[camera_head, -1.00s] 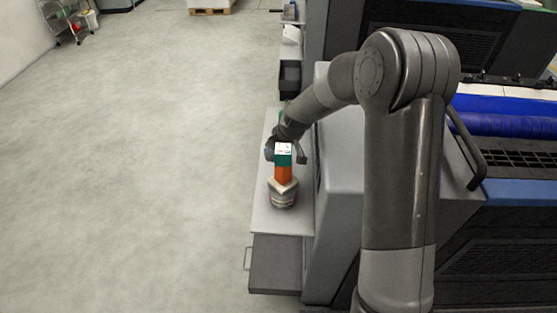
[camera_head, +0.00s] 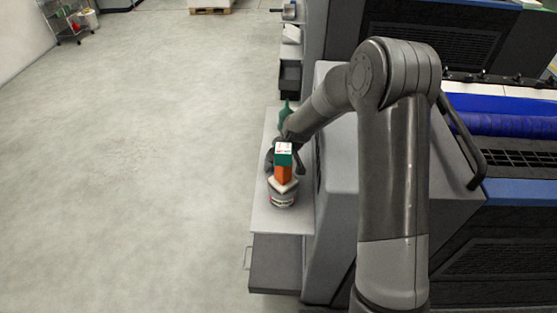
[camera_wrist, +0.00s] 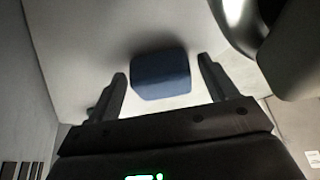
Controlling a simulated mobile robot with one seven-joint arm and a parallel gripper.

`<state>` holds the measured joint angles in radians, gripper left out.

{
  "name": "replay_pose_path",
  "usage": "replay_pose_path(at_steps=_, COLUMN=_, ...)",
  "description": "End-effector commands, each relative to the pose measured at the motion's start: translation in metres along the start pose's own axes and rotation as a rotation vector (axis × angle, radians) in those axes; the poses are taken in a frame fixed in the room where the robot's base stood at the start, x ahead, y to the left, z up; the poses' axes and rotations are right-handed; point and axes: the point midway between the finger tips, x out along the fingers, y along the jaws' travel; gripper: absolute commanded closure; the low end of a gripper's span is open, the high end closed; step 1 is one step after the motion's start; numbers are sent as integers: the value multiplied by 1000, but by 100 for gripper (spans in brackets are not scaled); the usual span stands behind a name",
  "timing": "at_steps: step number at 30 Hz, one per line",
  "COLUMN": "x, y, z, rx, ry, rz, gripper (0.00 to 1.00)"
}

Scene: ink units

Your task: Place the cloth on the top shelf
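A blue piece (camera_wrist: 160,75) with rounded corners lies on a pale surface in the wrist view; it may be the cloth, but its texture is too dark to tell. My gripper (camera_wrist: 162,66) is open, with one finger to each side of the blue piece and a gap on both sides. In the head view my gripper is low over the light side table (camera_head: 262,215), partly hidden behind a green and orange box (camera_head: 283,172). The blue piece cannot be made out there. A wheeled rack with shelves (camera_head: 68,20) stands at the far upper left.
The box stands on a pale piece over a round tin (camera_head: 283,197) at the table's front, close to my gripper. A green bottle (camera_head: 285,113) stands behind. A grey machine (camera_head: 340,190) borders the table on the right. The floor (camera_head: 140,180) at left is clear.

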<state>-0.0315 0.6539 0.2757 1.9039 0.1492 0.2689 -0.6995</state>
Motion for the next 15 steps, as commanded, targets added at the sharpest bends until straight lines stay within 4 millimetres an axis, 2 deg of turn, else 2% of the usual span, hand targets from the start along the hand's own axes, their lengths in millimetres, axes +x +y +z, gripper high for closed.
replay_pose_path(at_steps=9, x=-3, y=0, z=-1, rx=0, ry=1, rz=1, gripper=20)
replay_pose_path(at_steps=15, x=-25, y=1, z=-2, rx=0, ry=3, rz=3, gripper=20)
